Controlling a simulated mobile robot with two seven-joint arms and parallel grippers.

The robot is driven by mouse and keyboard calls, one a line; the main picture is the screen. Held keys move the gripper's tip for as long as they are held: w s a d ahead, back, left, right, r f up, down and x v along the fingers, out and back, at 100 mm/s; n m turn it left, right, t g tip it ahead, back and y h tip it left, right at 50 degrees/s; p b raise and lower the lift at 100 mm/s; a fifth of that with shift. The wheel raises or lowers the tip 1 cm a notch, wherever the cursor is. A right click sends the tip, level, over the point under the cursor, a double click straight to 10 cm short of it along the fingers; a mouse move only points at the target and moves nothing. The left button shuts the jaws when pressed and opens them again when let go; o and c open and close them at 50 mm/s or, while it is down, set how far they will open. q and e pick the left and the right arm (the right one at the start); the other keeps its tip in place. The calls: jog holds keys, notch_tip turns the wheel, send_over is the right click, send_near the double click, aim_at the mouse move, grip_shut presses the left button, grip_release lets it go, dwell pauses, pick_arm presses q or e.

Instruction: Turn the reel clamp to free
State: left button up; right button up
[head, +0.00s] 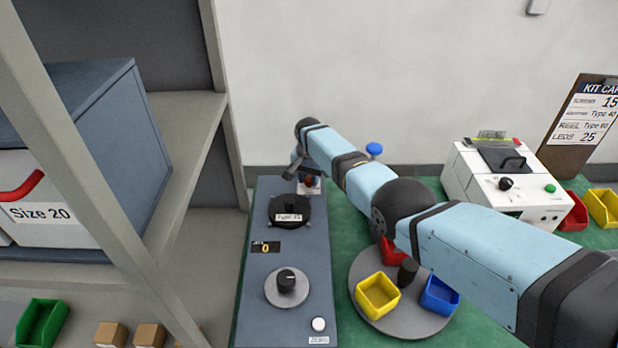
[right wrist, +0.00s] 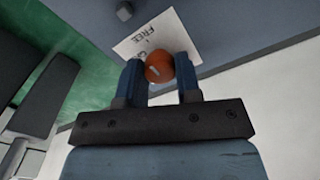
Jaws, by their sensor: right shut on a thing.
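The reel clamp (head: 309,181) is a small red-orange knob at the far end of the blue-grey reel machine (head: 262,215). In the right wrist view the orange knob (right wrist: 159,68) sits between the two blue fingers of my right gripper (right wrist: 160,78), which is shut on it. Behind the knob is a white label (right wrist: 140,42) that reads FREE; its other lettering is partly covered. In the head view my right gripper (head: 297,166) is at the machine's far end, partly hidden by its own wrist. My left gripper is not in view.
A black reel (head: 290,212) and a black dial (head: 286,281) sit on the machine. A round tray (head: 402,324) with coloured bins stands right of it under my right arm. A white device (head: 515,205) stands further right. A shelf rack (head: 180,160) is at left.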

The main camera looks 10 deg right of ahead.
aim_at(309, 179)
jog(key=o, duration=0.9)
jog(key=shift+r+p, duration=0.3)
jog(key=shift+r, duration=0.25)
notch_tip(309, 179, up, 5)
jog(key=shift+r+p, duration=0.1)
jog(key=shift+p, duration=0.6)
notch_tip(309, 179, up, 8)
jog(key=shift+f, duration=0.2)
